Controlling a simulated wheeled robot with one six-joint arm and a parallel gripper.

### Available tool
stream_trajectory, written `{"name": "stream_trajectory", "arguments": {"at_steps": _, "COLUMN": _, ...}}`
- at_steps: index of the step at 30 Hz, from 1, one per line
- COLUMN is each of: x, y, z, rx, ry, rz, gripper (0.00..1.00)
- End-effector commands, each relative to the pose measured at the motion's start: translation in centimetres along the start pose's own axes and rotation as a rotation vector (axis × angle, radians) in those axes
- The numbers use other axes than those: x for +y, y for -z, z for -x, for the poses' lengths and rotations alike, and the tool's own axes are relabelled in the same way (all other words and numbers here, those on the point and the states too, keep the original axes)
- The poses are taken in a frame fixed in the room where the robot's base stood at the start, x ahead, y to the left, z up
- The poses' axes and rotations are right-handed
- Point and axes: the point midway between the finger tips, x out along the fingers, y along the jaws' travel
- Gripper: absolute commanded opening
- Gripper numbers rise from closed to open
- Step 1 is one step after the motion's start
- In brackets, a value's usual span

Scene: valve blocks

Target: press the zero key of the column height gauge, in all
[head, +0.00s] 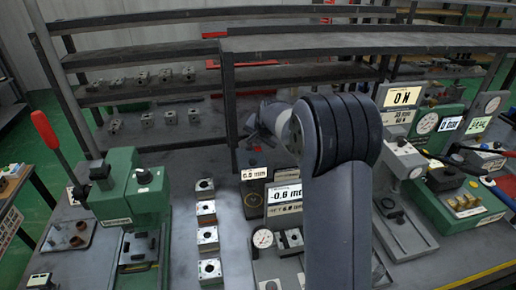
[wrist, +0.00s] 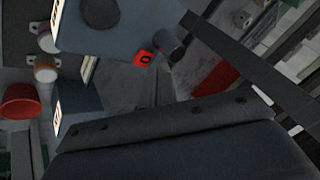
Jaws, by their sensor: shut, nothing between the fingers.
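The zero key (wrist: 144,58), a small orange-red square marked 0, shows in the wrist view at the edge of a blue-grey housing (wrist: 130,25), beside a dark round knob. I take this housing to be part of the height gauge. In the head view a dark unit with a lit mm display (head: 254,174) stands just below my gripper (head: 252,132); whether it is the same gauge is hard to tell. My gripper is shut and empty. In the wrist view its fingers (wrist: 155,90) lie below the key, apart from it in the picture. My arm hides part of the bench.
A second display (head: 285,194) and a dial gauge (head: 263,238) stand close by. A row of valve blocks (head: 207,236) lies left of them. A green press with a red lever (head: 46,132) stands at left, gauges at right. A dark shelf (head: 280,75) rises behind my gripper.

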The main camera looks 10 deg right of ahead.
Motion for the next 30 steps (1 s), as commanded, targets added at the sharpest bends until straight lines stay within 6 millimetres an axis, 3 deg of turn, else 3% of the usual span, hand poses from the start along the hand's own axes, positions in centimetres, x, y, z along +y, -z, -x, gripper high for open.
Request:
{"name": "stream_trajectory", "arguments": {"at_steps": 18, "x": -2.2, "y": 2.2, "z": 4.0, "rx": 0.000, "ry": 0.000, "rz": 0.000, "gripper": 0.00}}
{"name": "stream_trajectory", "arguments": {"at_steps": 30, "x": -2.1, "y": 2.1, "z": 4.0, "rx": 0.000, "ry": 0.000, "rz": 0.000, "gripper": 0.00}}
